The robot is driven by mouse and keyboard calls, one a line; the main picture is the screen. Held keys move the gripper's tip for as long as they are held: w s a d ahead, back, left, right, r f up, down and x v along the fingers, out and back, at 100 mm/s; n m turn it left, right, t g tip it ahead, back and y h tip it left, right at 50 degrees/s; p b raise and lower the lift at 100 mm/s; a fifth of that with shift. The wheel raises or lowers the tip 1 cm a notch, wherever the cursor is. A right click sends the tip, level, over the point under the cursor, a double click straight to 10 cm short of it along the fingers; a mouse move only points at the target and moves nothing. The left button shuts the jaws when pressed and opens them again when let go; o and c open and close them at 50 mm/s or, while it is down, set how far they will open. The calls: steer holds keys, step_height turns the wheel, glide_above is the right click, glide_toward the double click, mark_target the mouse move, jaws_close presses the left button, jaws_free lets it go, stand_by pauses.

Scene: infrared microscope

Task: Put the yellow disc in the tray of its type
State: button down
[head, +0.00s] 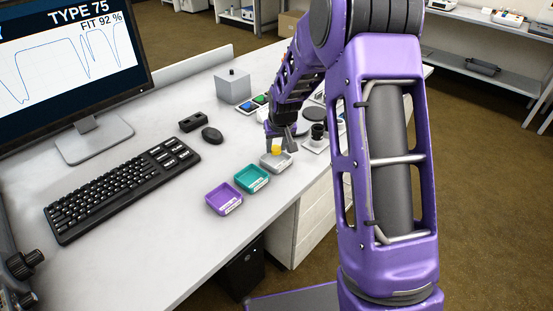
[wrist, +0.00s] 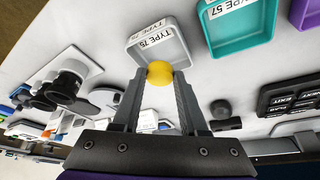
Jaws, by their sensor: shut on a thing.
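My gripper (wrist: 159,79) is shut on the yellow disc (wrist: 160,72), which sits between its fingertips. In the head view the yellow disc (head: 276,149) shows at the grey tray's far side. In the wrist view it overlaps the rim of the grey tray (wrist: 139,54), labelled TYPE 75. I cannot tell its exact height over the tray. The grey tray (head: 267,163) looks empty where visible. The monitor (head: 60,62) reads TYPE 75, FIT 92 %.
A teal tray (head: 252,179), labelled TYPE 57 in the wrist view, and a purple tray (head: 223,198) stand in a row beside the grey one. A keyboard (head: 120,190), a mouse (head: 212,134) and a black-topped device (head: 317,134) are nearby. Bare table lies left of the trays.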

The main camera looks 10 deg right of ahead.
mark_target(277, 152)
steer(key=shift+f, duration=2.1)
steer(key=shift+f+b, duration=0.1)
steer(key=shift+b, duration=0.25)
steer(key=shift+f, duration=0.15)
steer(key=c, duration=0.7)
jaws_free()
steer(key=shift+r, duration=0.6)
steer(key=p+v, duration=0.1)
steer(key=v, duration=1)
steer(key=shift+s+r+p, duration=0.1)
steer(key=shift+s+p, duration=0.15)
steer(key=shift+p, duration=0.15)
